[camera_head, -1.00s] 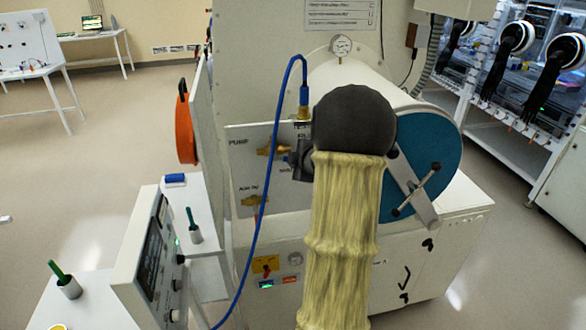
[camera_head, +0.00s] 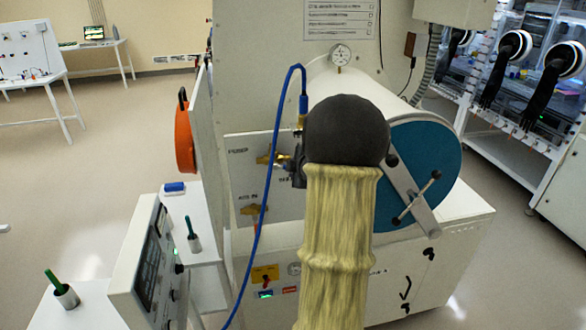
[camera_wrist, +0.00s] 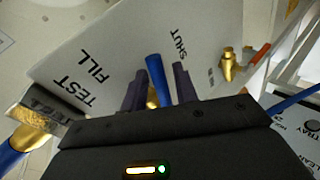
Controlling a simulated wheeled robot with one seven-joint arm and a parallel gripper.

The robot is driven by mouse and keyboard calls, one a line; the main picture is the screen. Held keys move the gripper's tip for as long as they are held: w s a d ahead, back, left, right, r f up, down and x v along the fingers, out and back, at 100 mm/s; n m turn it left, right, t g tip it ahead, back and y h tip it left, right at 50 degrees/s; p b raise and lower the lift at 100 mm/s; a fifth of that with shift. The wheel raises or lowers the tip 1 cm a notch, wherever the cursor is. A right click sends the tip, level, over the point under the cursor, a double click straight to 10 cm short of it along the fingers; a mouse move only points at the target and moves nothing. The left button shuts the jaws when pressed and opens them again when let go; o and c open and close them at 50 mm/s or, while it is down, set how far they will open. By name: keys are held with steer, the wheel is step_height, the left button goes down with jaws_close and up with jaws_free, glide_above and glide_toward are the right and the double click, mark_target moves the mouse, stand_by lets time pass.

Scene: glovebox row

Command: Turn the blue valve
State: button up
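The blue valve handle (camera_wrist: 157,80) stands up from a brass body on the white labelled panel (camera_wrist: 95,60) in the wrist view. The panel reads TEST, FILL and SHUT around it. My gripper (camera_wrist: 160,85) has one dark finger on each side of the handle. The fingers are apart, with a narrow gap beside the handle; I see no clear grip. In the head view my dark gripper (camera_head: 296,168) is at the panel, largely hidden by my arm, and the blue handle is hidden there.
A blue hose (camera_head: 262,200) hangs in a loop just left of my arm. A second brass valve (camera_wrist: 229,65) with an orange-red handle sits on the panel. A teal round door (camera_head: 425,160) with a crossbar is at right; an orange disc (camera_head: 184,140) is at left.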

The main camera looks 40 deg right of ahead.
steer(key=shift+w+a, duration=0.1)
steer(key=shift+r, duration=0.1)
steer(key=shift+s+r, duration=0.2)
steer(key=shift+s, duration=0.25)
steer(key=p+v, duration=0.2)
steer(key=v, duration=1.4)
steer(key=shift+s, duration=0.3)
steer(key=shift+a+f, duration=0.1)
